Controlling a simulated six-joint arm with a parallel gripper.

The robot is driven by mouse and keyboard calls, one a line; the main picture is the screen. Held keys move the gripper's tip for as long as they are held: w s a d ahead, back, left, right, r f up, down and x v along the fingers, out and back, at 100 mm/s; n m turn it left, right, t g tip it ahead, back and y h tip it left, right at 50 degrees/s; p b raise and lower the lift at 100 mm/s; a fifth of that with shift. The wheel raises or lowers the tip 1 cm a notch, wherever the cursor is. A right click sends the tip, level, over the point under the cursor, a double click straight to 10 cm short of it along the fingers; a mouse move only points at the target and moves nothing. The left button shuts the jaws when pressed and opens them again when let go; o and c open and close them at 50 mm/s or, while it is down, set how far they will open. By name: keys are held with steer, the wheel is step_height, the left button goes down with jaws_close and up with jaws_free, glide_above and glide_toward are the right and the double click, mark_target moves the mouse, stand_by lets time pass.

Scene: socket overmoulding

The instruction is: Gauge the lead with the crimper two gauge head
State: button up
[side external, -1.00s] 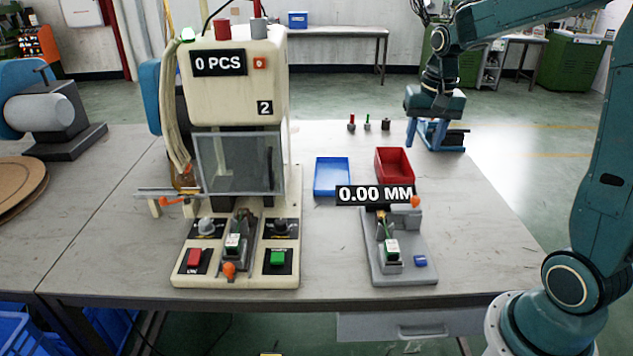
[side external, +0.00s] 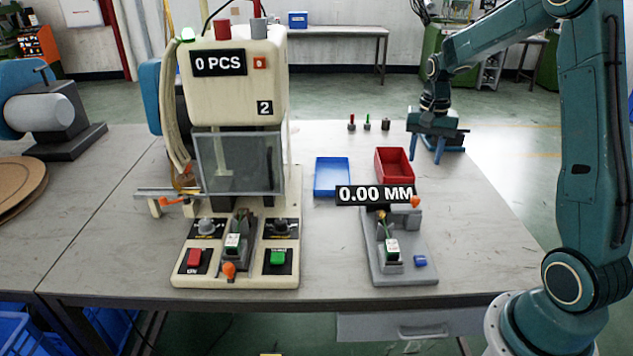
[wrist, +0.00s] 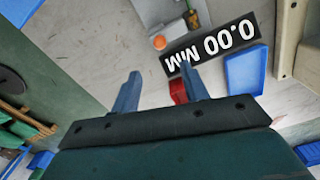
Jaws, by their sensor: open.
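The gauge head (side external: 402,266) is a grey fixture at the table's right, with a 0.00 MM display (side external: 375,195). A green-and-white block (side external: 391,247) sits on it. Crimper two (side external: 235,80) is the cream machine marked 2, reading 0 PCS. A similar green-and-white block (side external: 232,244) sits on its front. I cannot pick out the lead for certain. My gripper (side external: 427,150) is open and empty, fingers pointing down, behind and right of the gauge head, near the red bin. The wrist view shows its spread fingers (wrist: 160,84), with the display (wrist: 211,43) beyond them.
A blue tray (side external: 332,176) and a red bin (side external: 394,166) stand behind the display. Several small pegs (side external: 367,123) stand at the table's back. A thin rail with an orange part (side external: 172,201) is at the crimper's left. The table right of the gauge is clear.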

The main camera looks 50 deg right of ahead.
mark_target(416, 197)
step_height(416, 197, down, 12)
steer(key=shift+f, duration=0.15)
stand_by(0.5)
